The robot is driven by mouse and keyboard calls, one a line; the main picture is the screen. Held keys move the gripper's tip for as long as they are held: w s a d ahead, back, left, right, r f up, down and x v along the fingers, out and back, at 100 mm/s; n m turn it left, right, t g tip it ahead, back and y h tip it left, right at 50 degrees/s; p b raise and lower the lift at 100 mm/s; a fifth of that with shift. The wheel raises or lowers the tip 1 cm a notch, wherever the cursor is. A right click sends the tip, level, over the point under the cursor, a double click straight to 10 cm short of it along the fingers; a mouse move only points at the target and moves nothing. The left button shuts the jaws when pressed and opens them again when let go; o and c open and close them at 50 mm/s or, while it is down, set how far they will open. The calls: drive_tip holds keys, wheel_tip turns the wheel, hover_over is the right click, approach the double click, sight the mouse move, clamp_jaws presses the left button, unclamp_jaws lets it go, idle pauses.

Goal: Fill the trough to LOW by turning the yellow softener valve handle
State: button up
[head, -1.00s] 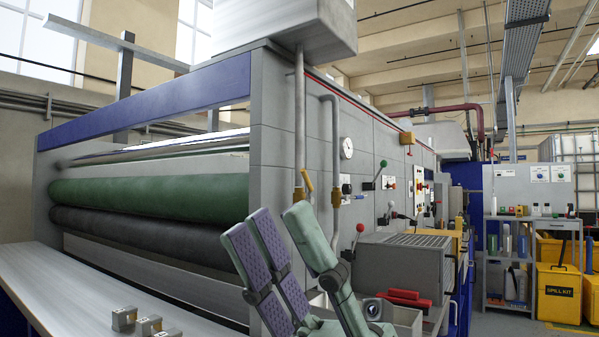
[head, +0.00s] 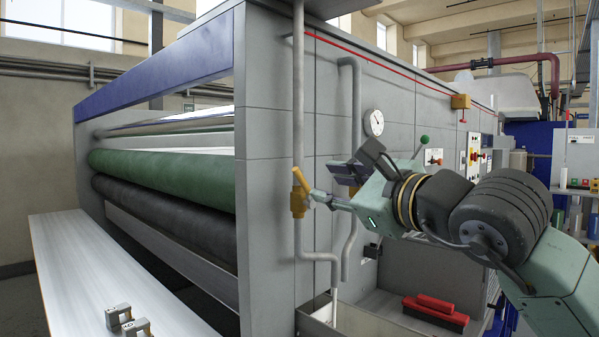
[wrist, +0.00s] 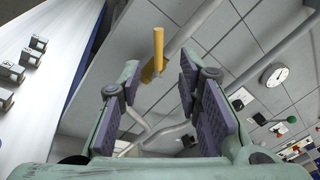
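A yellow valve handle (head: 301,178) tilts on a yellow valve body (head: 299,203) on the left vertical pipe, at the dryer's corner. It also shows in the wrist view as a yellow handle (wrist: 157,45) at upper centre. My gripper (head: 326,186) is just right of this valve. In the wrist view my gripper (wrist: 158,78) is open and empty, its purple-padded fingers apart and the handle just beyond the gap. I cannot tell whether a finger touches the valve. A metal trough (head: 345,322) lies under the pipe; its liquid level and LOW mark are not readable.
A second grey pipe (head: 350,110) runs close to the right, partly behind my gripper. A round gauge (head: 374,122) and a control panel (head: 473,157) are on the wall. A red-handled brush (head: 435,312) lies at the right of the trough. Metal blocks (head: 118,316) lie on the left table.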

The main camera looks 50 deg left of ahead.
sight(303, 180)
drive_tip(key=a+p, duration=0.1)
drive_tip(key=a, duration=0.1)
drive_tip(key=a+p, duration=0.1)
drive_tip(key=a, duration=0.2)
drive_tip(key=w+a+p, duration=0.1)
drive_tip(key=a, duration=0.2)
drive_tip(key=shift+a, duration=0.25)
drive_tip(key=shift+w+a, duration=0.1)
drive_tip(key=shift+a, duration=0.2)
drive_tip(key=shift+c, duration=0.2)
clamp_jaws()
